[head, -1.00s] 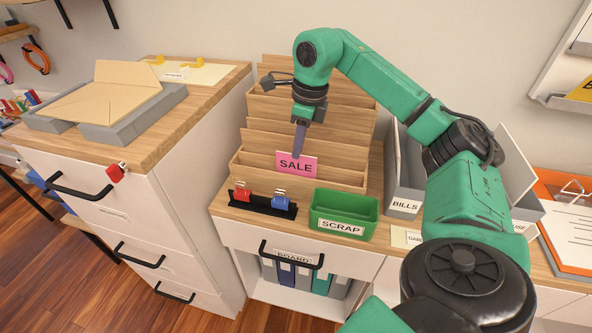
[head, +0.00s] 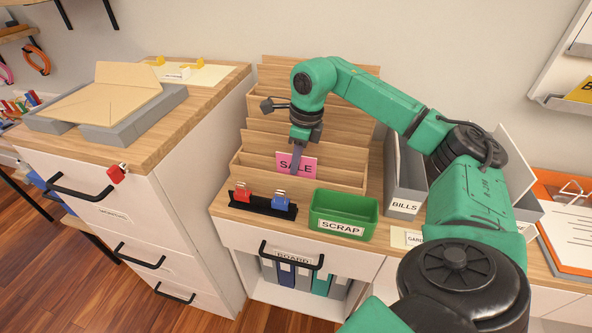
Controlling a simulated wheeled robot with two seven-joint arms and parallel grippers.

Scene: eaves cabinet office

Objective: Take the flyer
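The flyer (head: 308,167) is a pink card marked SALE, standing upright in the front slot of the stepped wooden rack (head: 345,177). My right gripper (head: 296,168) points down at it from above. Its narrow grey finger overlaps the flyer's upper middle and covers part of the lettering. The fingers are seen edge-on, so I cannot tell whether they are apart or touch the flyer. My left gripper is not in view.
A green SCRAP bin (head: 342,226) and a black stand (head: 262,205) with red and blue clips are in front of the rack. A BILLS file box (head: 404,205) is to its right. A higher wooden-topped cabinet (head: 165,135) stands on the left.

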